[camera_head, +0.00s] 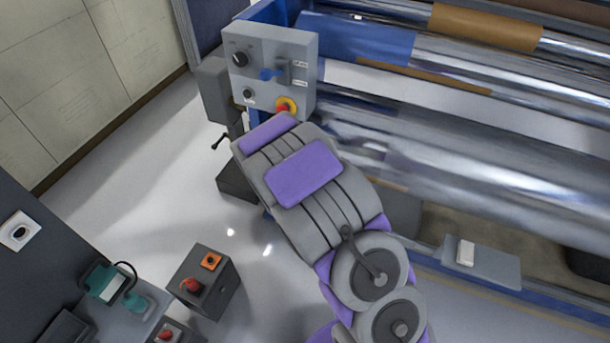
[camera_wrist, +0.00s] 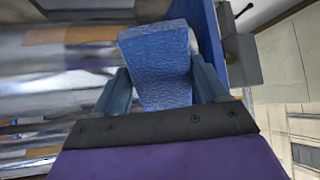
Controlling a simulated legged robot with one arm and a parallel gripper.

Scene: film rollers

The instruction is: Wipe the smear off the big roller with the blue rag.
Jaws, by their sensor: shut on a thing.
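In the wrist view, my gripper (camera_wrist: 160,72) is shut on the blue rag (camera_wrist: 158,52), a thick textured cloth that sticks out between the two fingers. The big roller (camera_head: 480,170) is the wide, shiny metal cylinder at the right in the head view. Blurred shiny roller surfaces show left of the rag in the wrist view; I cannot tell whether the rag touches one. In the head view my arm hides the gripper and rag, near the left end of the rollers. I cannot make out a smear on the big roller for certain.
A grey control box (camera_head: 272,68) with knobs and a red-yellow button stands close to my arm at the machine's left end. Other rollers, one with a brown band (camera_head: 485,27), lie behind.

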